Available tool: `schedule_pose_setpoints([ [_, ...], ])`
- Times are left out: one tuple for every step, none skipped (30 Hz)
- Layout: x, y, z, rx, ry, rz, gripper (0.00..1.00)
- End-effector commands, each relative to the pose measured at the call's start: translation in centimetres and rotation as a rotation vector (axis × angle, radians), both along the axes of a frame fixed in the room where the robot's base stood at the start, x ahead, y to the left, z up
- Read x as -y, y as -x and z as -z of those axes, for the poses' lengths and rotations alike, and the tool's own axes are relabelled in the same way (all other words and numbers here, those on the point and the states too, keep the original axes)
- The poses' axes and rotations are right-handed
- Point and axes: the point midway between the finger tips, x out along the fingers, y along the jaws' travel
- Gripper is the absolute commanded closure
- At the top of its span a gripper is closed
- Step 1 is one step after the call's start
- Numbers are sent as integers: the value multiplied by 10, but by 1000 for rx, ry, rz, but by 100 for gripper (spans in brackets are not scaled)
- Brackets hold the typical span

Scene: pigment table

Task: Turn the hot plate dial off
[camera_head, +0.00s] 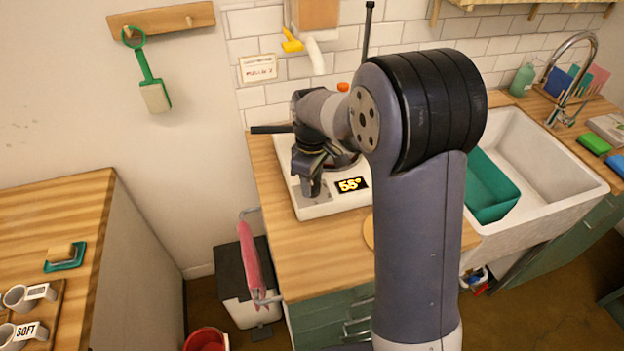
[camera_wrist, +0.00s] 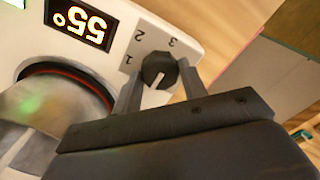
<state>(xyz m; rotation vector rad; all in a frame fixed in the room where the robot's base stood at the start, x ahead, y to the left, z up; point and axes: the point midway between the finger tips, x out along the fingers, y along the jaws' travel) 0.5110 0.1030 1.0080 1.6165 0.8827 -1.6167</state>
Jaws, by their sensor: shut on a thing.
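The white hot plate (camera_head: 322,207) stands on the wooden counter, and its display (camera_head: 351,184) reads 55°. In the wrist view the display (camera_wrist: 82,22) also reads 55°, and part of the round heating area (camera_wrist: 65,72) glows red at its rim. The dark dial (camera_wrist: 158,68) is on the front panel, with 1, 2 and 3 printed around it and a pale pointer line. My gripper (camera_wrist: 160,88) is shut on the dial, one finger on each side. In the head view my gripper (camera_head: 312,188) is over the panel's left part and hides the dial.
A white sink (camera_head: 535,150) with a green basin (camera_head: 490,187) is to the right. A pink towel (camera_head: 250,258) hangs at the counter's left end. The counter in front of the hot plate (camera_head: 312,262) is largely clear.

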Motion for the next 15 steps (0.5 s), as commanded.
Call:
schedule_pose_setpoints([
  [0,0,-1,2,0,-3,82],
  [0,0,-1,2,0,-4,82],
  [0,0,-1,2,0,-4,82],
  [0,0,-1,2,0,-4,82],
  [0,0,-1,2,0,-4,82],
  [0,0,-1,2,0,-4,82],
  [0,0,-1,2,0,-4,82],
  [0,0,-1,2,0,-4,82],
  [0,0,-1,2,0,-4,59],
  [0,0,-1,2,0,-3,56],
  [0,0,-1,2,0,-3,54],
  [0,0,-1,2,1,-3,51],
  [0,0,0,2,1,-3,48],
  [0,0,0,2,1,-3,46],
  [0,0,0,1,1,-2,43],
])
